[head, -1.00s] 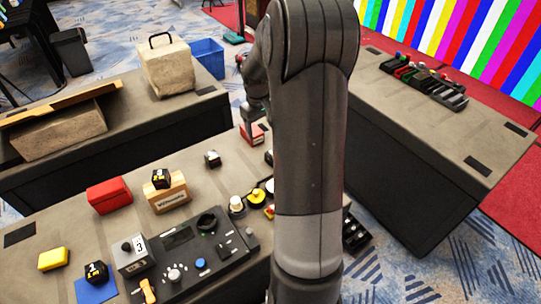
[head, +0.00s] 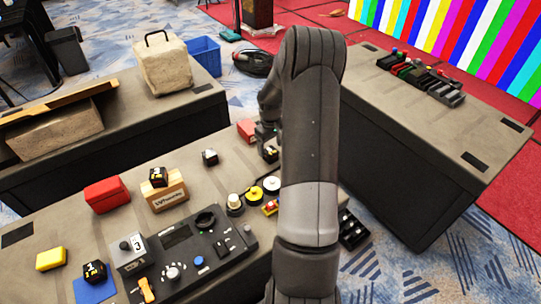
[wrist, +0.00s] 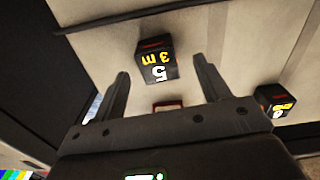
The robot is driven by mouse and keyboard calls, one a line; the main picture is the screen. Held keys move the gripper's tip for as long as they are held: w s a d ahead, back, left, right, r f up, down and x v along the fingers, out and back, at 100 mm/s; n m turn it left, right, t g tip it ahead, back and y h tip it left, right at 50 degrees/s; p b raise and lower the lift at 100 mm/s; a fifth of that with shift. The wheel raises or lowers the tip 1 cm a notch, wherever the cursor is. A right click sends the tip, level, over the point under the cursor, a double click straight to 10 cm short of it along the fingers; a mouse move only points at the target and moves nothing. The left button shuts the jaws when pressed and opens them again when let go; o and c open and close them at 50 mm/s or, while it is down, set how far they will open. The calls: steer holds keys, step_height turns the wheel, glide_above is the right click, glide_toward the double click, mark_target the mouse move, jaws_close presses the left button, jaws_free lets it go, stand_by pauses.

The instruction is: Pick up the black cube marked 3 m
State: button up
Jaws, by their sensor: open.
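In the wrist view a black cube (wrist: 156,62) shows a white 5 and a yellow "3 m" on its face. My gripper (wrist: 160,68) is open, with one finger on each side of this cube in the picture. I cannot tell how far it is from the cube, and nothing is held. A second black cube (wrist: 277,102) with white and yellow marks lies to the right. In the head view my arm hides most of the gripper and the spot in front of it. Other black cubes there are on the table (head: 210,157), on a wooden box (head: 158,177) and on a blue mat (head: 94,271).
Near the gripper stand a red box (head: 246,130) and a round yellow item (head: 254,195). A control panel (head: 180,250) fills the table's front. A red case (head: 106,194) and yellow block (head: 50,259) are left. Another table (head: 425,140) stands right, beyond a gap.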

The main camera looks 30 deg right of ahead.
mark_target(271, 151)
step_height(271, 151, down, 5)
steer(key=shift+w+d+r, duration=0.1)
steer(key=shift+w+d, duration=0.05)
steer(key=c, duration=1.1)
